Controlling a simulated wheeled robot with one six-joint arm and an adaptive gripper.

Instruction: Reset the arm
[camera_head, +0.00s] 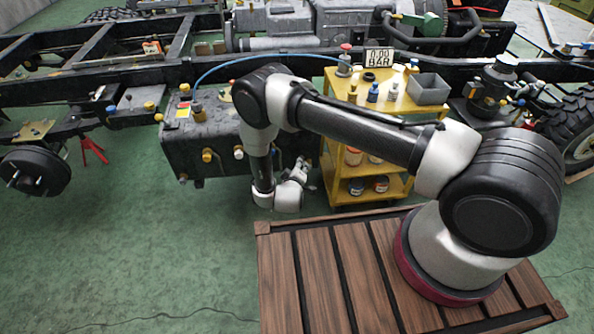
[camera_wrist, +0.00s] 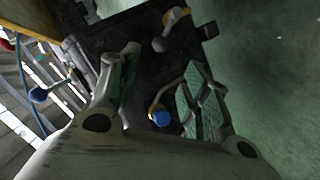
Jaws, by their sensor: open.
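My arm reaches from its base on the wooden deck toward the left in the head view. Its end bends down beside a dark tank on the chassis (camera_head: 205,135). My gripper (camera_head: 303,172) hangs at the tank's right side, to the left of the yellow cart (camera_head: 345,170). In the wrist view my gripper (camera_wrist: 170,85) has its two fingers spread apart, with nothing held between them. Behind the fingers are the dark tank side and a blue-capped fitting (camera_wrist: 161,118). I cannot tell whether a finger touches the tank.
The cart carries bottles and a grey bin (camera_head: 428,89). The chassis rail (camera_head: 90,83) runs across behind the arm, with a wheel (camera_head: 572,130) at right. A red stand (camera_head: 92,150) is at left. The green floor (camera_head: 140,250) in front is clear.

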